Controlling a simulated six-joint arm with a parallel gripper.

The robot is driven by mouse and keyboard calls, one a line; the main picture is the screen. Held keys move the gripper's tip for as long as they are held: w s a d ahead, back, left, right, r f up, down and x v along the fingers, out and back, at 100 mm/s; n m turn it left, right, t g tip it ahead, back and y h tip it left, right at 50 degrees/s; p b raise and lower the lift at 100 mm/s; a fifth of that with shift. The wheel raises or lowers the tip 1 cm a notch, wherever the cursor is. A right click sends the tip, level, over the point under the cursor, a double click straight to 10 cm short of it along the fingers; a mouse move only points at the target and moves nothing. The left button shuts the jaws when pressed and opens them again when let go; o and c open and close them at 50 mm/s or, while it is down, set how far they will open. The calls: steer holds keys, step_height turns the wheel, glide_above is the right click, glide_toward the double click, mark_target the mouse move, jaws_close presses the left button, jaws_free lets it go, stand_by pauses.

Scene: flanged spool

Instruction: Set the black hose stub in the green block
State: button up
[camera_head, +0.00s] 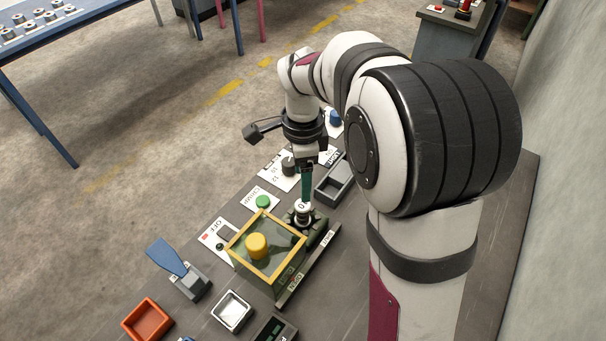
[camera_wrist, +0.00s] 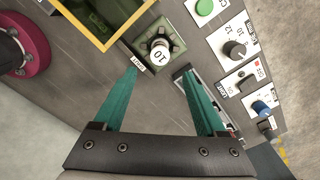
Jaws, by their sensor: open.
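The green block (camera_head: 322,229) sits on the bench just right of the yellow-framed box. It also shows in the wrist view (camera_wrist: 176,44). A pale, round-topped piece marked with a number (camera_wrist: 160,54) stands on or in the block; it also shows in the head view (camera_head: 303,207). Whether this is the black hose stub, and how deep it sits, I cannot tell. My gripper (camera_wrist: 160,72) has its two teal fingers apart with nothing between them. In the head view my gripper (camera_head: 306,196) points down, close above the numbered piece.
A yellow-framed clear box (camera_head: 268,247) with a yellow button (camera_head: 256,246) stands close beside the block. A grey tray (camera_head: 334,184), green button (camera_head: 263,202) and dark knob (camera_head: 289,166) are nearby. An orange tray (camera_head: 147,319), a white-rimmed tray (camera_head: 232,311) and a blue lever (camera_head: 168,257) lie nearer.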

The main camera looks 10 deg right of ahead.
steer(key=s+r+n+y, duration=0.1)
steer(key=s+r+n, duration=0.2)
steer(key=s+n, duration=0.9)
steer(key=s, duration=1.3)
steer(key=shift+s+a+r+y, duration=0.2)
steer(key=shift+a+r+y, duration=0.05)
steer(key=shift+a+y, duration=0.15)
